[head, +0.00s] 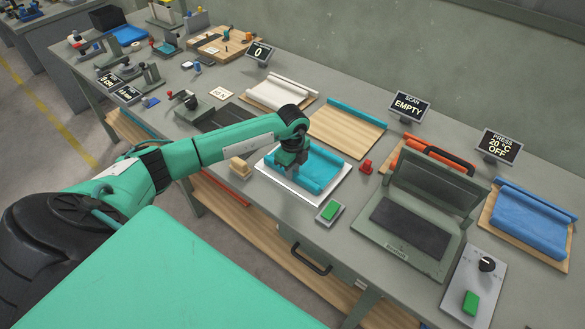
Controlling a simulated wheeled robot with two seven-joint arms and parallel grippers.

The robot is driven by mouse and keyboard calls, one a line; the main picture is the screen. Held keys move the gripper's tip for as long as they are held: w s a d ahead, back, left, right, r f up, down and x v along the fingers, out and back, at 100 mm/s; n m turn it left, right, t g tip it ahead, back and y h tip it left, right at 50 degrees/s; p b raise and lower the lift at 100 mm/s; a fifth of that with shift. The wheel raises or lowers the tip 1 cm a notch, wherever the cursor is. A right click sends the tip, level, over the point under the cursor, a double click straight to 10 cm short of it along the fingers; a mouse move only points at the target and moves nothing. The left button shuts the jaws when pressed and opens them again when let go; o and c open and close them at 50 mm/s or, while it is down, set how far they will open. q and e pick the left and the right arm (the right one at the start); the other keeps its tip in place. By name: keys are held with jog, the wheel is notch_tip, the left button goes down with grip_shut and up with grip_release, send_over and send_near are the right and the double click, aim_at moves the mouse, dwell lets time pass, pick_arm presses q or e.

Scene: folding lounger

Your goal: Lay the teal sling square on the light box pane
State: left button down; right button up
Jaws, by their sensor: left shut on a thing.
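The teal sling (322,168) lies over the white light box pane (292,188), with raised rolled edges along its sides. White pane shows along the sling's left and front edges. My left gripper (289,166) points down at the sling's left part and is shut on it. The fingertips and the gripped bit of cloth are mostly hidden by the gripper itself. I cannot tell whether the sling touches the pane all over. My right gripper is not in view.
A green button box (329,211) stands in front of the pane, a red clamp-like piece (366,167) to its right. An open press (418,212) stands further right. Behind is a wooden board (340,132) with a teal strip. The scan sign (409,106) reads EMPTY.

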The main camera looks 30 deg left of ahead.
pick_arm(q)
jog(key=shift+f, duration=0.2)
jog(key=c, duration=1.3)
grip_release()
jog(key=shift+r, duration=0.1)
jog(key=shift+o, duration=0.2)
jog(key=shift+r, duration=0.25)
notch_tip(320, 180, up, 12)
jog(key=b, duration=0.3)
jog(key=shift+b, duration=0.4)
jog(key=shift+f, duration=0.1)
